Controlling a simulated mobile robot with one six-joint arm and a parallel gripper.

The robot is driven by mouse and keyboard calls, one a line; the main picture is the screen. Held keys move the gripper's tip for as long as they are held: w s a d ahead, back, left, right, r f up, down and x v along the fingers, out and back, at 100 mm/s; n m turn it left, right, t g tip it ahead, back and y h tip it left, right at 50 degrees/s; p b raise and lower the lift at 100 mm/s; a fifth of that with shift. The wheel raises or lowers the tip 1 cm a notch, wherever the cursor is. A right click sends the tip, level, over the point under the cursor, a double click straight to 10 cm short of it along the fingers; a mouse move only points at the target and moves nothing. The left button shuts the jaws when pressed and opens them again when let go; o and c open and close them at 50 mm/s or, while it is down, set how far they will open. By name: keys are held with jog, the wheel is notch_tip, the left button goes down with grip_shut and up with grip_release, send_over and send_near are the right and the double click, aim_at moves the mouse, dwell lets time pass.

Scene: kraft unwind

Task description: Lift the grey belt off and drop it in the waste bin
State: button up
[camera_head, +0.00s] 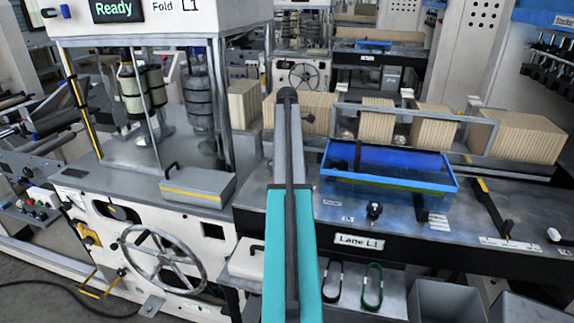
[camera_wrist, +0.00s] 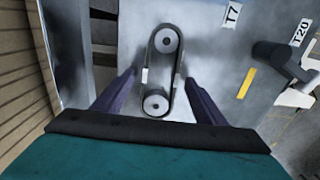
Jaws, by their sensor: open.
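In the wrist view the dark grey belt (camera_wrist: 175,68) loops around two pale round pulleys, one above the other in the picture, on a grey metal plate. A small white patch shows at its left run. My gripper (camera_wrist: 159,78) is open, with one dark finger on each side of the belt's lower half. I cannot tell whether the fingers touch it. In the head view my teal arm reaches forward, and the gripper and the belt are hidden. Two open grey bins stand at the lower right, one (camera_head: 447,287) beside another (camera_head: 520,300); neither shows a readable waste label.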

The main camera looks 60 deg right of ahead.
jog(key=shift+f, duration=0.2)
jog(key=shift+c, duration=0.4)
jog(key=c, duration=1.1)
